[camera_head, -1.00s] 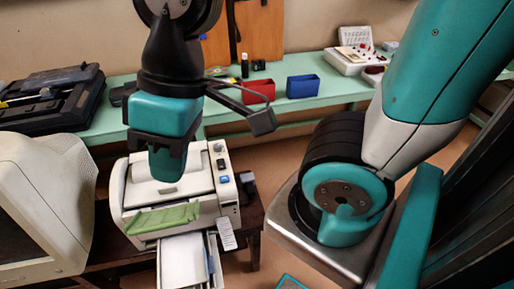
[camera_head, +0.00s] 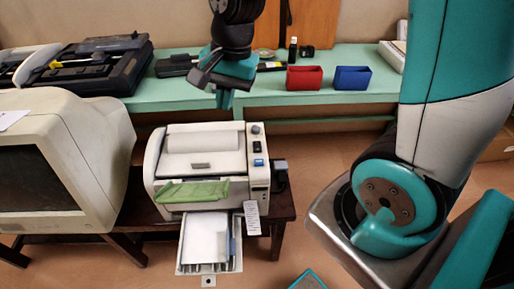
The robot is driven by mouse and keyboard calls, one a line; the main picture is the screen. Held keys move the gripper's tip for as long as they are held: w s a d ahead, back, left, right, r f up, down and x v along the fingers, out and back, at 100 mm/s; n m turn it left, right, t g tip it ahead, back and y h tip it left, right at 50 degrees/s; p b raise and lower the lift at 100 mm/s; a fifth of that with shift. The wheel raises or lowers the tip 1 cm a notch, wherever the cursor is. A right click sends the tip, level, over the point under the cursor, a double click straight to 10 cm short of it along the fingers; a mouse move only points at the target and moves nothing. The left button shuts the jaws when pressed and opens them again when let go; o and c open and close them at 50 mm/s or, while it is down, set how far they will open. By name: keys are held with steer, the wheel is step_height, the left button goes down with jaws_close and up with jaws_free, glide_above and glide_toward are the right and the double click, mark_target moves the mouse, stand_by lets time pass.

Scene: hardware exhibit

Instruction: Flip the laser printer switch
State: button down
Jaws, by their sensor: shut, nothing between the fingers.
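The laser printer (camera_head: 203,143) is a cream box with a green tray flap and a paper tray pulled out at the front. It stands on a dark wooden table. My gripper (camera_head: 225,103) is shut and empty. It points down, above and behind the printer's back edge in the picture, apart from the printer and up-left of the switch. The switch panel is in plain view.
An old cream monitor (camera_head: 85,150) stands left of the printer. Behind is a green bench (camera_head: 185,95) with a red bin (camera_head: 304,77), a blue bin (camera_head: 352,77) and a black case (camera_head: 90,65). A small dark box (camera_head: 280,175) sits right of the printer.

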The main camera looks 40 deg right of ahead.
steer(key=w+d+f+m+h+b, duration=0.1)
steer(key=w+d+f+m, duration=0.4)
steer(key=d+f+m, duration=0.25)
steer(key=m+h+b, duration=0.1)
steer(key=m, duration=0.6)
glide_above(257, 149)
step_height(257, 149, down, 5)
steer(key=shift+w+f+g, duration=0.1)
steer(key=shift+f+g, duration=0.05)
steer(key=shift+g, duration=0.15)
step_height(257, 149, down, 14)
steer(key=shift+r+p, duration=0.1)
steer(key=shift+p, duration=1.15)
